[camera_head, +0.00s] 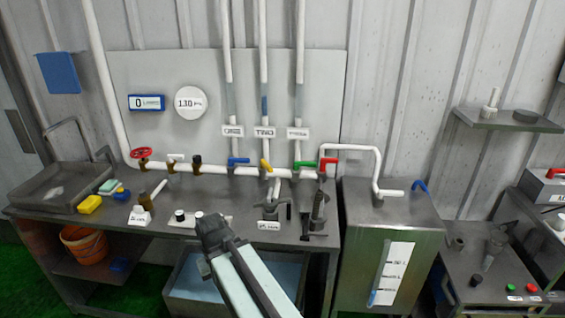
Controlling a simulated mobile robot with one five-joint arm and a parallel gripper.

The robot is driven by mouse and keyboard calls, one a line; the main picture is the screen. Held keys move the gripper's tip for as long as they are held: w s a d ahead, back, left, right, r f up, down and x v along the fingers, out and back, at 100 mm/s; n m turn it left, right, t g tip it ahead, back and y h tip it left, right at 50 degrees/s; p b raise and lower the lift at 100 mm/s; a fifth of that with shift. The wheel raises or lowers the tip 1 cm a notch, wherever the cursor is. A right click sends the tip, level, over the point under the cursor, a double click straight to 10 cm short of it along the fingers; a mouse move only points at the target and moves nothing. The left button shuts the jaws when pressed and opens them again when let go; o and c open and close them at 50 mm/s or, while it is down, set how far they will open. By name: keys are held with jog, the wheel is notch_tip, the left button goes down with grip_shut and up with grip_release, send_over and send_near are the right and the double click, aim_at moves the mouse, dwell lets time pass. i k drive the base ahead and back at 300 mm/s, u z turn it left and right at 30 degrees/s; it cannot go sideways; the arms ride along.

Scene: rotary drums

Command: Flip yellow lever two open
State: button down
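The yellow lever (266,165) sits on the white horizontal pipe, below the label that seems to read "TWO" (265,132). It is tilted, its upper end leaning to the left. A blue lever (238,161) is to its left and a green lever (304,165) to its right, both lying nearly level. My gripper (208,222) is at the end of my arm, low over the front of the bench, in front of and to the left of the yellow lever and apart from it. Its fingers are small and dark, so their opening is unclear.
A red lever (328,162) is right of the green one. A red hand wheel (141,153) is at the pipe's left. Small fittings (268,210) and a dark upright tool (318,212) stand on the bench below the levers. A metal tank (392,225) stands at right.

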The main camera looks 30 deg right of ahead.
aim_at(264, 164)
jog(key=i, duration=0.9)
jog(key=u, duration=0.05)
